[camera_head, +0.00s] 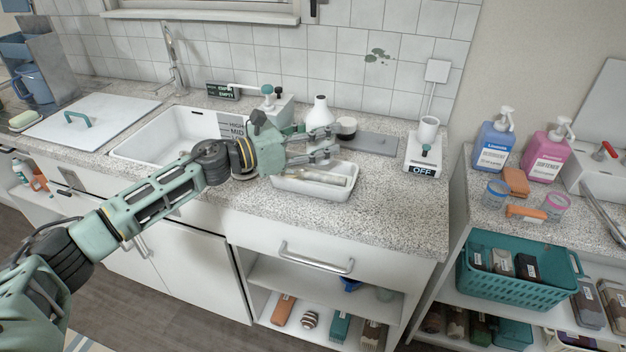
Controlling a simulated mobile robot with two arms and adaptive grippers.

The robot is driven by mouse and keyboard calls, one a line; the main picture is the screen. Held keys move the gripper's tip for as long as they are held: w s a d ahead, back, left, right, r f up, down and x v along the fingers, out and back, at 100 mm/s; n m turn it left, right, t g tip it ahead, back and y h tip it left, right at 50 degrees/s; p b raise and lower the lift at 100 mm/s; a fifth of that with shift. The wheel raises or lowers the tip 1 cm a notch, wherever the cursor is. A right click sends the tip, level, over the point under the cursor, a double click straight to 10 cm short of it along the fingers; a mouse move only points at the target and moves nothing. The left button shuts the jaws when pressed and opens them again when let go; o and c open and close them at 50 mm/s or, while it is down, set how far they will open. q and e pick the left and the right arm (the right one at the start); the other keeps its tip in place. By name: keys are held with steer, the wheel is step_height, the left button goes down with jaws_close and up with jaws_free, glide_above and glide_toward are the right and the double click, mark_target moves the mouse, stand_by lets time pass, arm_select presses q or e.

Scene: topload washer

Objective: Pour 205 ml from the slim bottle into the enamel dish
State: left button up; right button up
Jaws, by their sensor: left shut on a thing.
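A white bottle (320,114) with a narrow neck and dark top stands about upright on the counter side, beyond the white dish. It looks like the slim bottle. My left gripper (327,144) reaches in from the left and is shut on this bottle; the fingers hide its lower part. I cannot tell whether its base touches the counter. The white rectangular dish (318,193), which looks like the enamel dish, sits on the counter just below and in front of the gripper. A pale long thing lies in it. My right gripper is not in view.
A sink (150,140) with a tap (174,60) is at the left. A grey board (370,142) and dark-topped jar (346,127) are right of the bottle. A switch marked OFF (422,168) stands at the counter's right end. The front right counter is clear.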

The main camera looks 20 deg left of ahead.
mark_target(309, 120)
arm_select(q)
steer(key=shift+r, duration=0.1)
step_height(309, 120, up, 4)
steer(key=p, duration=0.3)
stand_by(0.3)
step_height(309, 120, down, 4)
steer(key=b, duration=0.3)
steer(key=shift+f, duration=0.2)
steer(key=shift+r, duration=0.1)
steer(key=shift+r, duration=0.1)
stand_by(0.4)
